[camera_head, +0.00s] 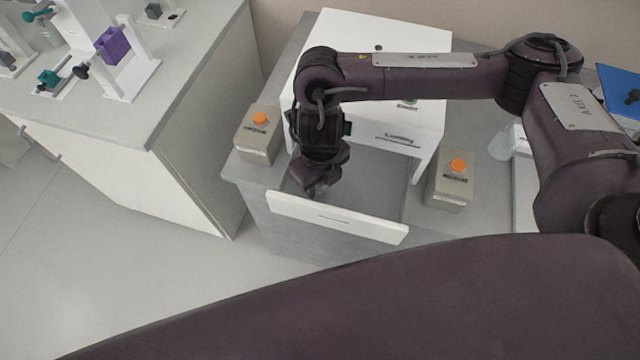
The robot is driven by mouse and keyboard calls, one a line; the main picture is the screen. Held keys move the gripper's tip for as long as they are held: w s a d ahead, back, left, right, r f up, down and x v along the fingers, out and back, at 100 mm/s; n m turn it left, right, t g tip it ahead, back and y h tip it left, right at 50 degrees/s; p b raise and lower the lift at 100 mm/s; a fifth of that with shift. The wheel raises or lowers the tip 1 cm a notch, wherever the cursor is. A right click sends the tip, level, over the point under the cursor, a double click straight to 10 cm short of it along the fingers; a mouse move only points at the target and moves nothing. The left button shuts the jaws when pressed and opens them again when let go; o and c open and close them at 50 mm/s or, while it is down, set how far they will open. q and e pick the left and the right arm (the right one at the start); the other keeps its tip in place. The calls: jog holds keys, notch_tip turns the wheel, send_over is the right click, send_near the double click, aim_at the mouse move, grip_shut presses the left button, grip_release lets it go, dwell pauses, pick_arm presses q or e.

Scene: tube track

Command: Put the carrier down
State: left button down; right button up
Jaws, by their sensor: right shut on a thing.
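My right gripper (316,187) points down in the open front of the white box-shaped machine (345,30), just behind its low white front panel (335,218). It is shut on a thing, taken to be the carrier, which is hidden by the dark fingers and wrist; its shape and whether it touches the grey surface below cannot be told. My left gripper is not in view.
Grey boxes with orange buttons stand left (258,140) and right (452,190) of the machine. A clear container (503,145) is farther right. The left bench (165,85) holds white stands, a purple block (109,45) and teal parts. A floor gap separates the benches.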

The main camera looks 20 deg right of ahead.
jog(key=shift+f, duration=1.05)
jog(key=shift+f, duration=0.15)
jog(key=o, duration=1.1)
jog(key=shift+c, duration=0.2)
jog(key=shift+w+r, duration=0.1)
jog(key=shift+r, duration=0.45)
notch_tip(320, 180, up, 11)
jog(key=p, duration=0.1)
jog(key=shift+r, duration=0.15)
